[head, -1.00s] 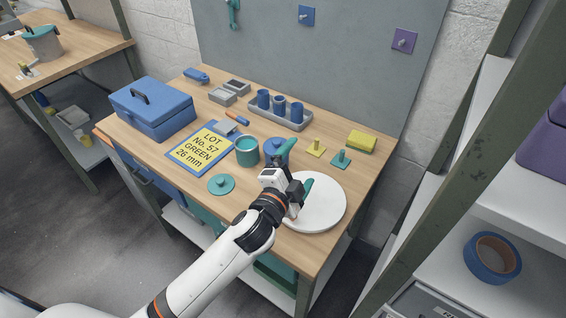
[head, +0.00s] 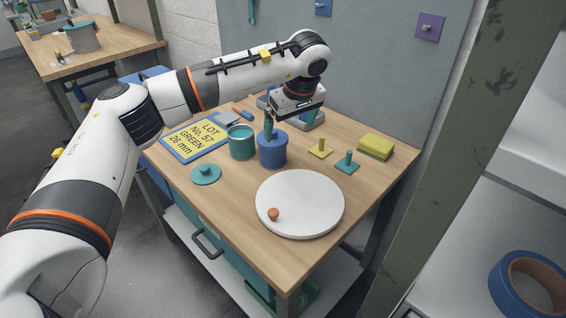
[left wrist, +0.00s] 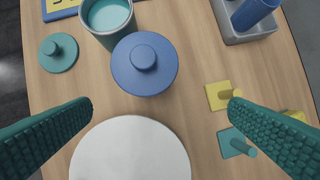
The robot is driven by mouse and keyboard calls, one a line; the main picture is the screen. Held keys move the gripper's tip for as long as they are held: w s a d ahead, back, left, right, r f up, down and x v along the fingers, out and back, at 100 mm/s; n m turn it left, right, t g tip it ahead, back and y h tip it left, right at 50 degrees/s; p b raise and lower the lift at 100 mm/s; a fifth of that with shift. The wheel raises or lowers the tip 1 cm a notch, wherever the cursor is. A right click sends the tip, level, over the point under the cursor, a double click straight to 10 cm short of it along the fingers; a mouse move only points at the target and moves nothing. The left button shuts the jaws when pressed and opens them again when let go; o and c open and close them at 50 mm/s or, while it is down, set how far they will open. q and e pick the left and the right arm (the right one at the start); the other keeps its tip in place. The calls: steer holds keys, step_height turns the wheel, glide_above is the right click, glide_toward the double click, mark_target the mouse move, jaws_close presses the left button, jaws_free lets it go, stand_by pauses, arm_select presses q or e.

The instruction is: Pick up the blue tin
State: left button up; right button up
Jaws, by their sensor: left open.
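The blue tin (head: 272,152) stands upright on the bench beside the teal open tin (head: 241,143). In the left wrist view the blue tin (left wrist: 143,80) shows from above, with its round lid and knob on. My left gripper (head: 284,120) is above the blue tin, pointing down, with a teal finger in front of the tin's top in the head view. In the left wrist view my left gripper (left wrist: 162,106) is wide open, with nothing between its fingers; the tin lies beyond the fingertips. My right gripper is not in view.
A white round plate (head: 305,195) with a small brown ball (head: 273,214) is in front. A teal lid (head: 205,174), yellow spindle (head: 321,149), teal spindle (head: 347,163) and yellow sponge (head: 376,146) lie around. A grey rack (left wrist: 232,30) with blue cylinders is behind.

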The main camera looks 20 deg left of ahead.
mark_target(276, 136)
arm_select(q)
steer(key=a+y, duration=0.1)
steer(key=a, duration=0.1)
steer(key=shift+a+r, duration=0.1)
steer(key=shift+a, duration=0.2)
steer(key=x, duration=0.5)
steer(key=shift+w+p, duration=0.15)
steer(key=shift+p, duration=0.15)
steer(key=shift+p+x, duration=0.45)
steer(key=shift+x, duration=2.45)
steer(key=c, duration=1.3)
steer(key=shift+o, duration=0.2)
